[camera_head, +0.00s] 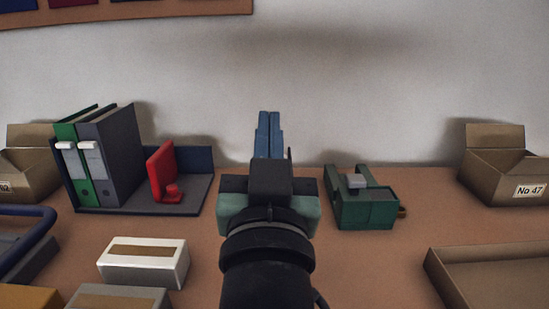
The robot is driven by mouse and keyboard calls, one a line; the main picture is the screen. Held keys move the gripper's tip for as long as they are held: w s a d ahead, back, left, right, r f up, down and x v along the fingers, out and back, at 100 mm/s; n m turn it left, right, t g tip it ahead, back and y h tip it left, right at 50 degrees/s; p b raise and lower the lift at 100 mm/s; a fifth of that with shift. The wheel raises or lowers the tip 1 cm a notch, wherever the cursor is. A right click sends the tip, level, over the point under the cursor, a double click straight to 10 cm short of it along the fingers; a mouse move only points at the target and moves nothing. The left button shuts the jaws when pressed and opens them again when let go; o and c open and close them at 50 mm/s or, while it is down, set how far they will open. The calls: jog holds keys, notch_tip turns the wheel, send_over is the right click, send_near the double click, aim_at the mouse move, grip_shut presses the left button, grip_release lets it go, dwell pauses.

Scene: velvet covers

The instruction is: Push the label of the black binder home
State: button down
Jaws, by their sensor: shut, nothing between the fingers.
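The black binder (112,150), dark grey in this light, stands upright in a blue tray-like stand (190,195) at the left. Its white label (90,146) sits high on the spine and looks as if it juts out a little. A green binder (73,165) stands close on its left, with a similar white label (66,146). My gripper (269,117) is at the middle, to the right of the binders and apart from them. Its blue fingers are shut together, empty, and point up in the picture.
A red bookend-like piece (162,172) stands right of the black binder. A green device (365,205) stands right of my arm. Cardboard boxes (495,170) flank the desk. A white box (145,262) lies in front of the stand. Desk between the green device and right box is clear.

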jog(key=w+g+p, duration=0.1)
jog(key=p, duration=0.2)
jog(key=w+r+g+p, duration=0.1)
jog(key=p, duration=0.2)
jog(key=shift+w+a+r, duration=0.15)
jog(key=shift+w+a, duration=0.05)
jog(key=shift+a, duration=0.1)
jog(key=g+p, duration=0.1)
jog(key=p, duration=0.2)
jog(key=w+g+p, duration=0.1)
jog(key=p, duration=0.2)
jog(key=shift+w+a, duration=0.15)
jog(key=shift+a, duration=0.15)
jog(key=p, duration=0.2)
jog(key=g+p, duration=0.1)
jog(key=p, duration=0.1)
jog(key=g+p, duration=0.1)
jog(key=p, duration=0.1)
jog(key=shift+w+a+f, duration=0.2)
jog(key=shift+a+f, duration=0.05)
jog(key=shift+f, duration=0.05)
jog(key=s+d+g+p, duration=0.2)
jog(key=s+g+p, duration=0.8)
jog(key=p, duration=2.3)
jog(key=s, duration=0.3)
jog(key=shift+d+r+n+g+p, duration=0.2)
jog(key=shift+r+n+g+p, duration=0.1)
jog(key=shift+r+p, duration=0.05)
jog(key=shift+w, duration=0.1)
